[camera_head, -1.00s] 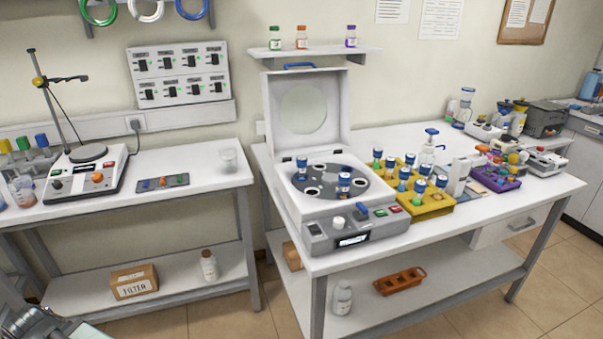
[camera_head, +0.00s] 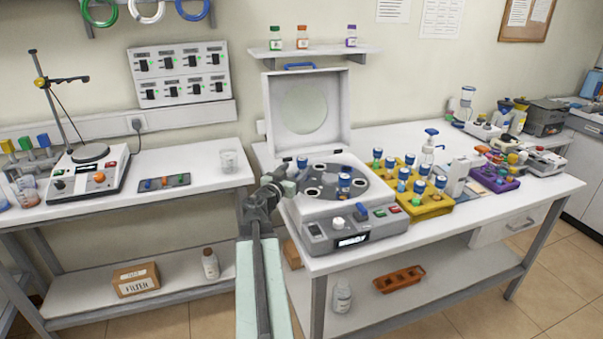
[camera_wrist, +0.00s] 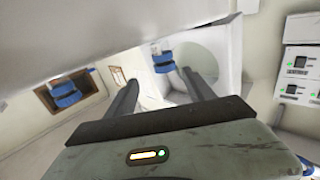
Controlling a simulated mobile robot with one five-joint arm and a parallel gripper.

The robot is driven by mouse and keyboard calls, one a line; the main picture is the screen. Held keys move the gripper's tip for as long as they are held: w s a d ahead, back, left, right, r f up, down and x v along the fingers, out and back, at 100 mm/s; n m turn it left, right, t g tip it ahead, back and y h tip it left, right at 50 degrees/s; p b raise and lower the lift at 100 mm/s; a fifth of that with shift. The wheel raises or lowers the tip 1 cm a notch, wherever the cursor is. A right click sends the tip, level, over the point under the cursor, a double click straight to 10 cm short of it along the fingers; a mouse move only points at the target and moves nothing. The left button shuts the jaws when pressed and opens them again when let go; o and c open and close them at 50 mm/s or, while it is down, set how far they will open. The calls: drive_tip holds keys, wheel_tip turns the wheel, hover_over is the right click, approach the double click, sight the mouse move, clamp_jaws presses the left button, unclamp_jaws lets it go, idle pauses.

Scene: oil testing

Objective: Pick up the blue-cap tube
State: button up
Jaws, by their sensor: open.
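Two blue-capped tubes stand in the rotor (camera_head: 326,175) of an open white centrifuge (camera_head: 300,209): one at its left rear (camera_head: 302,161) and one near its front right (camera_head: 345,180). Several more blue-capped tubes stand in a yellow rack (camera_head: 433,210) to the right. My gripper (camera_head: 284,181) is at the centrifuge's left edge, close to the left rear tube, and looks empty. In the wrist view, my two fingers (camera_wrist: 160,82) are apart. One blue cap (camera_wrist: 163,64) appears between them, and another (camera_wrist: 66,94) appears to the left.
The centrifuge's raised lid (camera_head: 306,112) stands behind the rotor. A pump bottle (camera_head: 430,146) and a purple rack (camera_head: 497,180) are farther right. A gap separates the benches.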

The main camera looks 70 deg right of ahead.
sight(300, 164)
drive_tip(key=d, duration=0.2)
drive_tip(key=shift+d, duration=0.35)
drive_tip(key=d, duration=0.2)
drive_tip(key=d+f+b, duration=0.1)
drive_tip(key=d, duration=0.1)
drive_tip(key=shift+w+d, duration=0.15)
drive_tip(key=shift+d, duration=0.45)
drive_tip(key=shift+a, duration=0.1)
clamp_jaws()
